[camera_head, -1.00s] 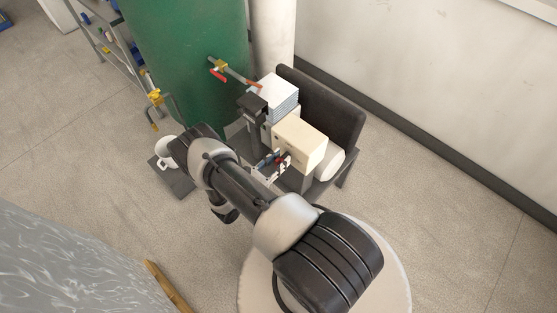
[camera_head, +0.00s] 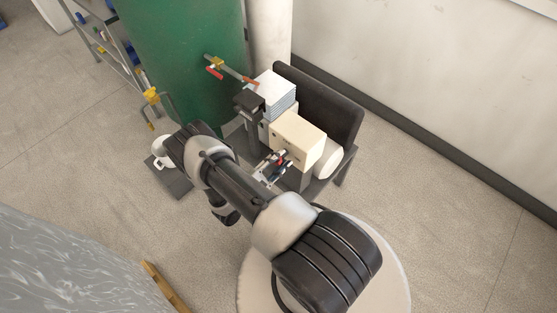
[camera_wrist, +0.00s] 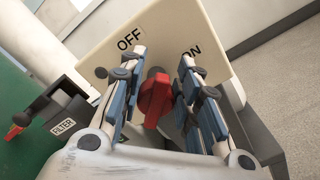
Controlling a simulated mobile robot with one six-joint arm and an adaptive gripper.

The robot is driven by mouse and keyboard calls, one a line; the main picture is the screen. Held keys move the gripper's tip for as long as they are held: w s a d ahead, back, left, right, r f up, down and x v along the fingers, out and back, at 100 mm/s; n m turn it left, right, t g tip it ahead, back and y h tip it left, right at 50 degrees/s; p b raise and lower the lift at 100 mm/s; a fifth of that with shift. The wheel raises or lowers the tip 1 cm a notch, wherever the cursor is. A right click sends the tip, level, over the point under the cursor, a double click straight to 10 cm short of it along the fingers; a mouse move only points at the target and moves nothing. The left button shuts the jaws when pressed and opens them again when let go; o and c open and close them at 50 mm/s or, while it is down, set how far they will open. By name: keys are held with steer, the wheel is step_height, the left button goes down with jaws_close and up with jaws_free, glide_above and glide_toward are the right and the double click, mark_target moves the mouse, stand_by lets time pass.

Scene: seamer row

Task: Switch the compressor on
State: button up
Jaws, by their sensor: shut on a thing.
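The compressor's cream switch box (camera_head: 299,139) stands right of the green tank. In the wrist view the cream panel (camera_wrist: 195,25) carries the words OFF on the left and ON on the right. A red rotary knob (camera_wrist: 155,100) sits below and between these words. My gripper (camera_wrist: 163,88) has its blue-padded fingers on both sides of the knob and is shut on it. The gripper (camera_head: 272,166) also shows at the front of the box in the head view, where the knob is mostly hidden. I cannot tell exactly which word the knob points to.
A green tank (camera_head: 185,75) with a red-handled valve (camera_head: 214,72) stands behind. A black part labelled FILTER (camera_wrist: 62,127) is left of the panel. A white mug (camera_head: 160,152) stands on a dark plate (camera_head: 180,184). Floor is free at the right.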

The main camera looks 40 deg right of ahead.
steer(key=m, duration=0.4)
steer(key=shift+s+f+m, duration=0.2)
steer(key=shift+f+m, duration=0.1)
steer(key=shift+f, duration=0.1)
steer(key=shift+f+m+b, duration=0.15)
steer(key=shift+m+b, duration=0.05)
steer(key=shift+m, duration=0.75)
steer(key=shift+f+m+b, duration=0.1)
steer(key=shift+m+b, duration=0.05)
steer(key=shift+m, duration=0.8)
steer(key=o, duration=1.1)
steer(key=shift+c, duration=0.2)
steer(key=s+a, duration=0.1)
steer(key=a, duration=1.1)
